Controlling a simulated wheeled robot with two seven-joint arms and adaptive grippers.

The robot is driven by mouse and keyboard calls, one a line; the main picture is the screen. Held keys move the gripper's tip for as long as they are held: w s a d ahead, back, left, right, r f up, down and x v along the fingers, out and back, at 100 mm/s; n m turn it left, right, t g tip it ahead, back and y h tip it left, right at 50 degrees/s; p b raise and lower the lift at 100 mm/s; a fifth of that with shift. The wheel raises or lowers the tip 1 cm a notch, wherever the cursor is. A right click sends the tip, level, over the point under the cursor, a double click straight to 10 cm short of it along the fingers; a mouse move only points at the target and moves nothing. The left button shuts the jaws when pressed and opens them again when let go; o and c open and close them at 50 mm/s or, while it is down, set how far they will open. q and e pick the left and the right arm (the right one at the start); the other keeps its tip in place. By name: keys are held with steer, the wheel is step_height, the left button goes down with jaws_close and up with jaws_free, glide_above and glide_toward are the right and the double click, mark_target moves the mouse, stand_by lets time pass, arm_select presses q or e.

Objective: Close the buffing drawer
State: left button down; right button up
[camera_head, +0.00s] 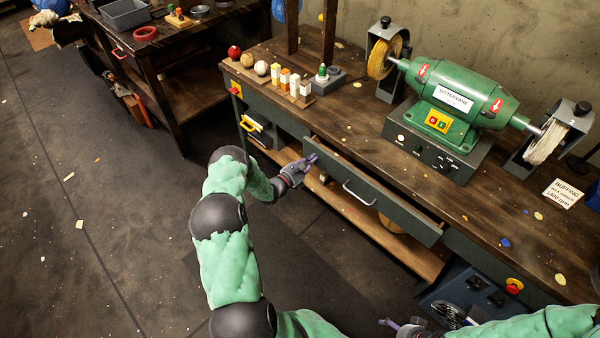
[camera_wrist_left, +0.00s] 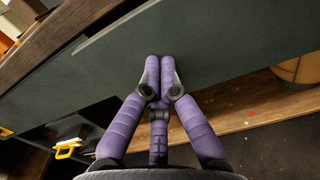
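The buffing drawer (camera_head: 340,166) has a dark green front with a silver bar handle (camera_head: 359,193). It stands out from the bench, partly open, with a strip of its inside showing behind the front. My left gripper (camera_head: 311,159) is at the left end of the drawer front, away from the handle. In the left wrist view its purple fingertips (camera_wrist_left: 159,64) are together with nothing between them, close against the green panel (camera_wrist_left: 215,45); I cannot tell if they touch. My right gripper (camera_head: 390,322) shows only partly at the bottom edge, and its finger opening is unclear.
A lower shelf (camera_head: 400,245) runs under the drawer. A yellow-handled item (camera_head: 251,124) sits left of the drawer.

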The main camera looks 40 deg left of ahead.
arm_select(q)
steer(key=w+b, duration=0.1)
steer(key=w, duration=0.4)
steer(key=shift+w+d+b, duration=0.15)
steer(key=shift+d+b, duration=0.05)
steer(key=shift+b, duration=0.2)
steer(key=shift+r, duration=0.1)
arm_select(e)
step_height(320, 180, down, 2)
steer(key=shift+f, duration=0.2)
arm_select(q)
steer(key=shift+w+r, duration=0.1)
steer(key=shift+s+a, duration=0.1)
steer(key=shift+s, duration=0.1)
steer(key=s+p, duration=0.3)
steer(key=s, duration=1.1)
steer(key=shift+a+f, duration=0.2)
steer(key=shift+a, duration=0.25)
arm_select(e)
steer(key=shift+s+d+r, duration=0.35)
steer(key=shift+s+r, duration=0.15)
steer(key=shift+r, duration=0.25)
steer(key=shift+s+d+r, duration=0.35)
steer(key=shift+s+r, duration=0.1)
steer(key=shift+r, duration=0.25)
